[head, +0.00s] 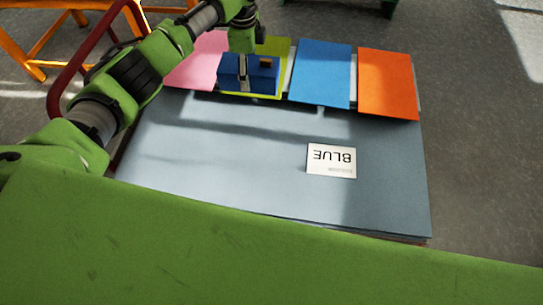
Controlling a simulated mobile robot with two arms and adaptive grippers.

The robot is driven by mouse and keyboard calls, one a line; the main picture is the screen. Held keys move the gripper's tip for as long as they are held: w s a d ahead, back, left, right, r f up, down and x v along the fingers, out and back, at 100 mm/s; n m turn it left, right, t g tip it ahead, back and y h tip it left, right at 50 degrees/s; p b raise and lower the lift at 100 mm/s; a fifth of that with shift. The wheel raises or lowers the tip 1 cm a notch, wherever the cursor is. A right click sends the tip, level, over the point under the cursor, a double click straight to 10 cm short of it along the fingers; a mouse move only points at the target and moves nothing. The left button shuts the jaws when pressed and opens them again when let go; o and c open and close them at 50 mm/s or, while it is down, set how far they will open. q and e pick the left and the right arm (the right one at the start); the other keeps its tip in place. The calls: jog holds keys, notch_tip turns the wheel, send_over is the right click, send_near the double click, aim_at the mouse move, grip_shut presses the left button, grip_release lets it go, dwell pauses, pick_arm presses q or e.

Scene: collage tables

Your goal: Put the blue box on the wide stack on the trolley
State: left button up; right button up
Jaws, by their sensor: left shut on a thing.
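The blue box (265,82) is in my left gripper (243,70), which is shut on it. Box and gripper are over the yellow-green sheet at the back of the trolley; I cannot tell whether the box touches the sheet. The wide stack (230,165) is a large grey-blue pile of sheets that fills the trolley top in front of the box. My right gripper is not in view.
Along the back lie a pink sheet (200,62), the yellow-green sheet (274,46), a blue sheet (321,73) and an orange sheet (387,82). A dark red trolley handle (66,78) rises at the left. An orange frame (50,45) stands behind it. The wide stack's left half is clear.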

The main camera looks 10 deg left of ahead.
pick_arm(q)
jog(key=shift+a, duration=0.15)
jog(key=s+a+f, duration=0.1)
jog(key=s+f, duration=0.2)
jog(key=s, duration=0.1)
jog(key=s+a+f, duration=0.2)
jog(key=s+f, duration=0.1)
jog(key=s+a+f, duration=0.1)
jog(key=s+f, duration=0.1)
jog(key=s, duration=0.2)
jog(key=shift+s+a+f, duration=0.15)
jog(key=shift+s+f, duration=0.2)
jog(key=shift+f, duration=0.05)
jog(key=shift+s+f, duration=0.3)
jog(key=f+b, duration=0.3)
jog(key=b, duration=0.1)
jog(key=shift+s+a+f, duration=0.2)
jog(key=shift+s+f, duration=0.1)
jog(key=shift+f, duration=0.1)
jog(key=shift+r, duration=0.15)
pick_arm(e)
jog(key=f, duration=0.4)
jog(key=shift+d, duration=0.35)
